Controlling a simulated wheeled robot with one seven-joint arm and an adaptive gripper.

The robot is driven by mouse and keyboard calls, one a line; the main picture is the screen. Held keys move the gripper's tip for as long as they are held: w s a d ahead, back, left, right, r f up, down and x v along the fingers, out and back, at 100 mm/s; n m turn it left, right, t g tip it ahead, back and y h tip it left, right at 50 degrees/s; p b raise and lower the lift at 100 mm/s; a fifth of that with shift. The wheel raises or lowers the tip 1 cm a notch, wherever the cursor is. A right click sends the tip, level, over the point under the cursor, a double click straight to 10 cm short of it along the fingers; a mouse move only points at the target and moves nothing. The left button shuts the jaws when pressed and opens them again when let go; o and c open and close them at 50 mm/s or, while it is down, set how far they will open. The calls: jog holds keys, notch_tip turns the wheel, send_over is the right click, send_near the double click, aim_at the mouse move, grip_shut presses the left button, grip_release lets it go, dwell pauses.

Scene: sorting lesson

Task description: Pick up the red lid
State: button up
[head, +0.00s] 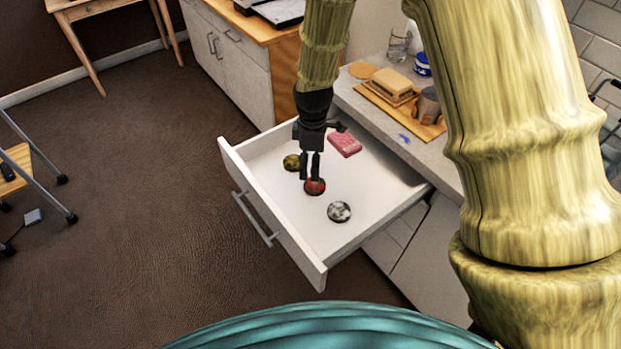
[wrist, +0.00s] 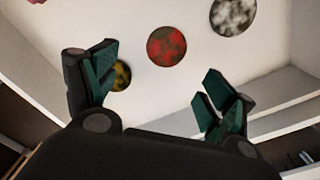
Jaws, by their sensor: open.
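The red lid (head: 315,188) is a small round disc with dark mottling. It lies flat in the open white drawer, between a yellow-and-black lid and a white-and-grey lid. In the wrist view the red lid (wrist: 166,46) lies beyond the fingertips, near the middle between them. My gripper (head: 311,177) points down into the drawer above the red lid, and its fingers cover part of the lid's far side in the head view. The gripper's fingers (wrist: 158,88) are apart with nothing between them. Whether a fingertip touches the lid cannot be told.
The yellow-and-black lid (head: 291,162), the white-and-grey lid (head: 339,211) and a pink box (head: 345,144) also lie in the drawer (head: 262,220). The drawer walls stand around them. The counter (head: 362,110) behind holds a wooden board (head: 411,115) with a dish and a cup.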

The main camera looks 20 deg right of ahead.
aim_at(315, 184)
jog(key=shift+s+f, duration=0.25)
jog(key=shift+s, duration=0.3)
jog(key=shift+s+f, duration=0.25)
jog(key=shift+s, duration=0.3)
jog(key=w+f, duration=0.2)
jog(key=f, duration=0.1)
jog(key=shift+w+p, duration=0.2)
jog(key=shift+p, duration=0.2)
jog(key=shift+s+d+f, duration=0.15)
jog(key=shift+f, duration=0.1)
jog(key=shift+s+d+f+p, duration=0.2)
jog(key=shift+s+f+p, duration=0.3)
jog(key=shift+s+p, duration=0.25)
jog(key=shift+f, duration=0.35)
jog(key=shift+w+f, duration=0.2)
jog(key=shift+f, duration=0.35)
jog(key=shift+w+f, duration=0.15)
jog(key=shift+f, duration=0.35)
jog(key=shift+s+r, duration=0.2)
jog(key=shift+w+f, duration=0.15)
jog(key=c, duration=0.8)
jog(key=shift+c, duration=0.7)
